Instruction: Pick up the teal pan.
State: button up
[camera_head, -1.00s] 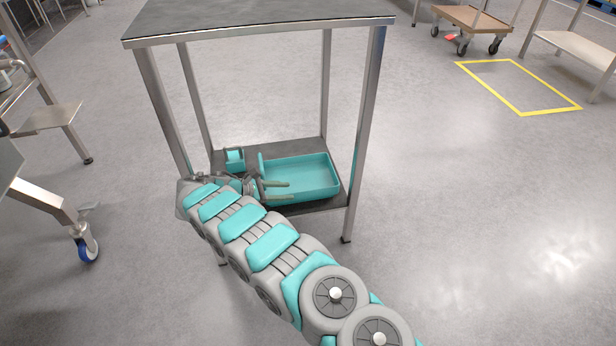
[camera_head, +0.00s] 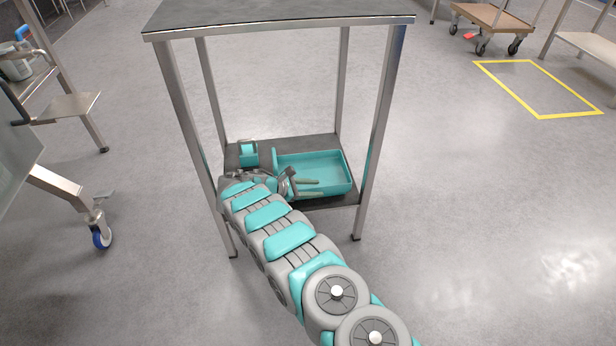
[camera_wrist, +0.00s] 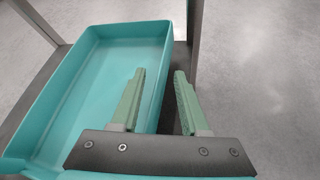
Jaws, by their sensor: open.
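The teal pan (camera_head: 332,162) is an open rectangular tray on the lower shelf (camera_head: 320,202) of a metal table. In the wrist view the pan (camera_wrist: 92,80) fills the left side, its long right wall running between my fingers. My gripper (camera_head: 314,188) is open at the pan's near side. In the wrist view my gripper (camera_wrist: 159,95) has its left finger over the inside of the pan and its right finger outside, past the wall. I cannot tell how far the fingertips reach below the rim.
The table's top (camera_head: 280,14) hangs above the shelf, with metal legs at the corners, one (camera_head: 383,120) right of the pan. A small teal-and-grey object (camera_head: 248,152) sits on the shelf left of the pan. Open floor lies to the right.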

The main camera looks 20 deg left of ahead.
grip_shut()
dwell(1.4)
